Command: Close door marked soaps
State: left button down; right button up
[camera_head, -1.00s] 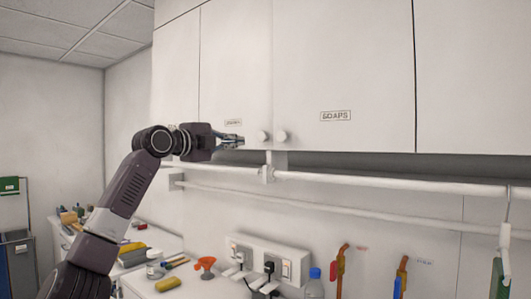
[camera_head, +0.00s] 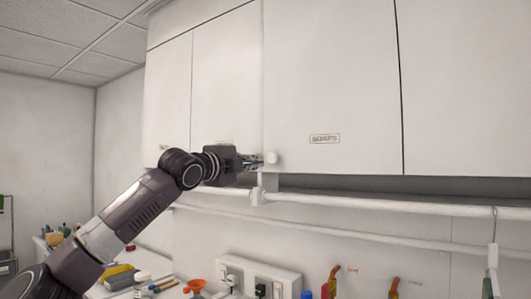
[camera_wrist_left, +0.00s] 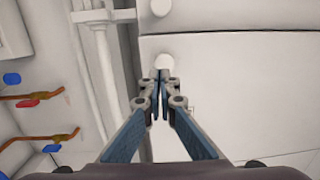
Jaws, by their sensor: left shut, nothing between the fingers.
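The door marked SOAPS (camera_head: 335,75) is a white wall-cabinet door with its label at the lower middle. It looks flush with the doors beside it. Its round white knob (camera_head: 271,158) is at the lower left corner. My left gripper (camera_head: 258,160) is shut and empty, with its fingertips just left of the knob in the head view. In the left wrist view the shut fingers (camera_wrist_left: 160,78) point at a white knob (camera_wrist_left: 163,63), very close to it; I cannot tell whether they touch. My right gripper is not in view.
A neighbouring white door (camera_head: 226,85) is left of the SOAPS door, its lower right corner hidden by my gripper. A white rail (camera_head: 350,204) runs below the cabinets. Sockets (camera_head: 258,280) and an orange funnel (camera_head: 196,286) are lower down.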

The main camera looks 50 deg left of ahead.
aim_at(270, 161)
pick_arm(q)
jog(key=shift+p+x, duration=2.05)
jog(key=shift+x, duration=0.6)
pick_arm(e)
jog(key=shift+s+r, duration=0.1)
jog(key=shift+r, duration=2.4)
pick_arm(q)
jog(key=shift+a, duration=0.15)
